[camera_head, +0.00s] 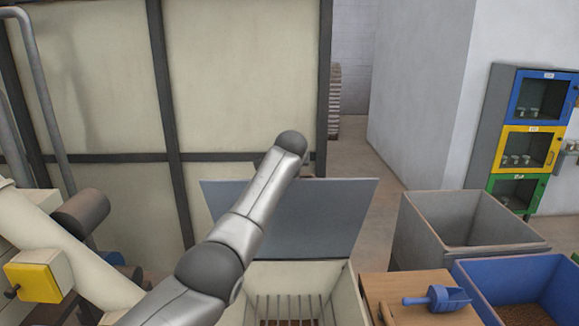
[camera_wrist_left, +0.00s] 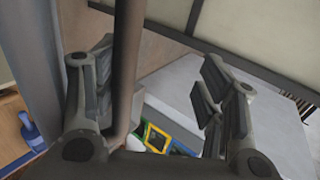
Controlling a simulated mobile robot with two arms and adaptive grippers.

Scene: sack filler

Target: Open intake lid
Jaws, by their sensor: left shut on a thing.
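The intake lid (camera_head: 325,215) is a grey-blue panel standing raised behind the cream intake box (camera_head: 340,292), whose inside with bars is open to view. My left arm reaches across the lid in the head view, and its hand is mostly hidden behind the arm near the lid's top edge. In the left wrist view, my left gripper (camera_wrist_left: 158,78) has a brown bar, the lid handle (camera_wrist_left: 127,65), between its fingers, close against the left one. It is shut on this handle. A grey panel, apparently the lid (camera_wrist_left: 38,60), shows at the left. My right gripper is not in view.
A large cream panelled wall with dark frames (camera_head: 110,90) stands behind. At the right are a grey bin (camera_head: 425,235), a wooden table (camera_head: 400,285) with a blue scoop (camera_head: 440,298), a blue crate (camera_head: 500,300) and a coloured cabinet (camera_head: 525,140). Free floor lies beyond the lid.

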